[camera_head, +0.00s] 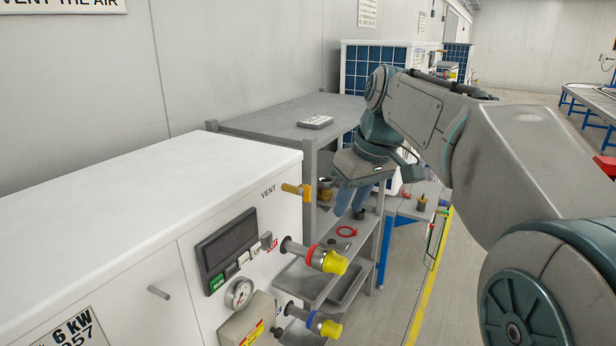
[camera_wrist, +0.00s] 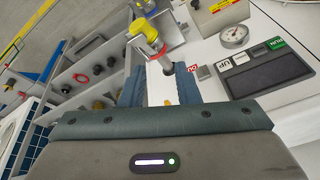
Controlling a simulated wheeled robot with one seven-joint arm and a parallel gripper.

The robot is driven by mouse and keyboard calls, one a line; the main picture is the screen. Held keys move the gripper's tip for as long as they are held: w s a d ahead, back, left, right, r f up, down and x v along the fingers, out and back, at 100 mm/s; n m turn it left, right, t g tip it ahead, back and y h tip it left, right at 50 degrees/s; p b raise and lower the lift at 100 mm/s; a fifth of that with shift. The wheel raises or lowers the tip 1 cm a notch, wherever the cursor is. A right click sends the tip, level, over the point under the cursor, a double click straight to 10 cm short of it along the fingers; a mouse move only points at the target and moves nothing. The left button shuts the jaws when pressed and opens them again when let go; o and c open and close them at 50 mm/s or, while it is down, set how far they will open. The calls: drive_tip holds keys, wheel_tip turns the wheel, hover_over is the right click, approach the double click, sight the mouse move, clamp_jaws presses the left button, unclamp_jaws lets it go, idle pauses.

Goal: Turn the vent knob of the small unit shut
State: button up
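The small unit (camera_head: 130,190) is a white cabinet at the left with a 6 kW label. Its brass vent knob (camera_head: 293,189) sticks out of the front face beside the word VENT. My gripper (camera_head: 352,205) is in front of that face, to the right of the knob in the head view, apart from it. In the wrist view my blue fingers (camera_wrist: 160,88) stand apart, with the white face behind the gap. A small orange-yellow bit, seemingly the vent knob (camera_wrist: 168,102), shows between them, mostly hidden by my gripper body. I cannot tell the knob's turn position.
A pipe with a red ring and yellow cap (camera_head: 334,263) juts out below the knob; a blue-ringed one (camera_head: 330,328) is lower. The display panel (camera_head: 228,248) and gauge (camera_head: 239,293) are beside them. A grey shelf rack (camera_head: 265,118) stands behind my gripper. Open floor lies right.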

sight(311, 188)
drive_tip(key=w+a+r+n+y+p, duration=0.2)
drive_tip(key=w+r+n, duration=0.3)
drive_tip(key=w+r, duration=0.4)
drive_tip(key=x, duration=0.4)
drive_tip(key=s+x, duration=0.1)
drive_tip(key=x, duration=0.7)
drive_tip(key=shift+s+f, duration=0.2)
drive_tip(key=shift+s, duration=0.15)
clamp_jaws()
